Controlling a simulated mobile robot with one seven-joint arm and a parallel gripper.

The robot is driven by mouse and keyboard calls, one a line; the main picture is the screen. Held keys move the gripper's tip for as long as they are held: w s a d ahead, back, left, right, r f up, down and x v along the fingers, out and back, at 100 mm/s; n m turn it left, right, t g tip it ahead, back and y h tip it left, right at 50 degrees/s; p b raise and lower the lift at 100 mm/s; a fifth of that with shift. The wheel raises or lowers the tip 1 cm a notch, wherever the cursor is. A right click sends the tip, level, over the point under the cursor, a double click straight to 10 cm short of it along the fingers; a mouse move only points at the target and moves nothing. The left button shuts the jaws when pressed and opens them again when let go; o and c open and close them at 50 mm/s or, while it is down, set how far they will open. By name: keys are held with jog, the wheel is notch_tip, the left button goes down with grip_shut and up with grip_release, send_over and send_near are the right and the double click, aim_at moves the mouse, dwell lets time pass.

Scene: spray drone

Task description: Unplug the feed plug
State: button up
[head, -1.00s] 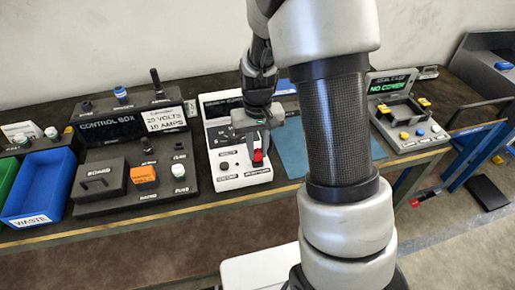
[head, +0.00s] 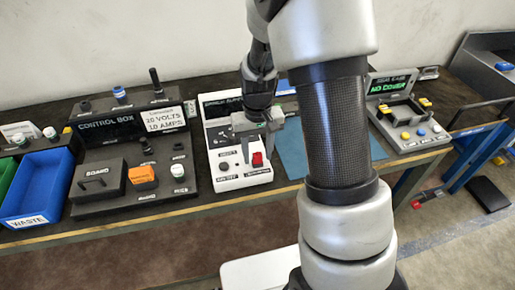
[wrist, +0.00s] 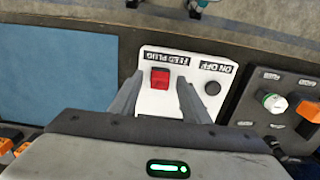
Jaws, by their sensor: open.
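The red feed plug (head: 257,159) sits at the front right of a white supply unit (head: 231,184) on the bench. In the wrist view the red plug (wrist: 160,78) shows beside its upside-down FEED PLUG label. My gripper (head: 257,144) is over the front part of the unit, close to the plug. In the wrist view my gripper (wrist: 161,86) is open, with one finger on each side of the plug's line. The jaws hold nothing. I cannot tell how far the fingertips are above the plug.
A dark on-off button (wrist: 212,88) is near one finger. A control box (head: 110,128) with knobs and an orange block (head: 142,177) stands left of the unit. A blue mat (head: 293,150) lies to its right, then a seal check station (head: 405,125). Blue bin (head: 40,188) at left.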

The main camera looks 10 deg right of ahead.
aim_at(258, 155)
notch_tip(258, 155, up, 17)
jog(key=p, duration=0.1)
jog(key=shift+r, duration=0.2)
dwell(0.6)
jog(key=s+r+t+p, duration=0.2)
jog(key=s+r, duration=0.4)
jog(key=s, duration=0.3)
jog(key=s+r+t+p, duration=0.2)
jog(key=s+r, duration=0.4)
jog(key=s, duration=0.3)
jog(key=shift+s+r+t, duration=0.2)
jog(key=shift+r+t, duration=0.15)
jog(key=shift+t, duration=0.45)
